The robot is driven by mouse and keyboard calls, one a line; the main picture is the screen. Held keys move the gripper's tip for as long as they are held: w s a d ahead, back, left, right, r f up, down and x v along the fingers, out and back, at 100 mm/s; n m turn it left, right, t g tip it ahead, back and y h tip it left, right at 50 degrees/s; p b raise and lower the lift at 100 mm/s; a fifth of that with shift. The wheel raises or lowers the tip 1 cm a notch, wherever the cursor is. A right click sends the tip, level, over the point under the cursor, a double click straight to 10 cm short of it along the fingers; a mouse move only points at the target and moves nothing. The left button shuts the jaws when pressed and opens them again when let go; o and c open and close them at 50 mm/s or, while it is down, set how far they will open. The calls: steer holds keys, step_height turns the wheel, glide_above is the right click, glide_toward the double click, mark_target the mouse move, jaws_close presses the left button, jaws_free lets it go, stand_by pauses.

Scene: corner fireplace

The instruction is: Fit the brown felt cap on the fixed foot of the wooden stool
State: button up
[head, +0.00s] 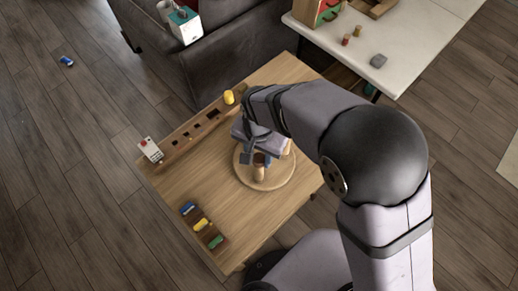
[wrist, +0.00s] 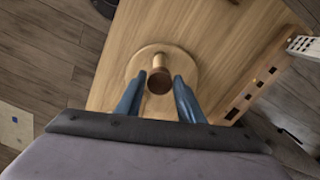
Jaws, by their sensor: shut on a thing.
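The wooden stool shows as a round pale disc (head: 245,178) with a short post, its foot (head: 259,173), standing up from it on the table. In the wrist view the disc (wrist: 137,66) and foot (wrist: 161,60) also show. My gripper (wrist: 160,79), with blue fingers, is shut on the dark brown felt cap (wrist: 160,83). The cap appears at the end of the foot, in line with it. I cannot tell whether they touch. In the head view my gripper (head: 257,159) is over the stool, and the cap cannot be made out.
A slotted wooden rail (head: 185,137) runs along the table's far left edge, with a yellow piece (head: 228,97) at one end. A tray (head: 203,226) holds blue, yellow and green pieces near the front left. The tabletop (head: 185,185) between them is clear. A grey sofa (head: 235,55) stands behind.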

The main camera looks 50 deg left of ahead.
steer(key=shift+f+b, duration=0.8)
steer(key=shift+f, duration=0.6)
stand_by(0.8)
steer(key=o, duration=1)
steer(key=shift+o, duration=0.2)
steer(key=shift+r, duration=0.1)
steer(key=shift+r+b, duration=0.8)
steer(key=shift+r, duration=2.75)
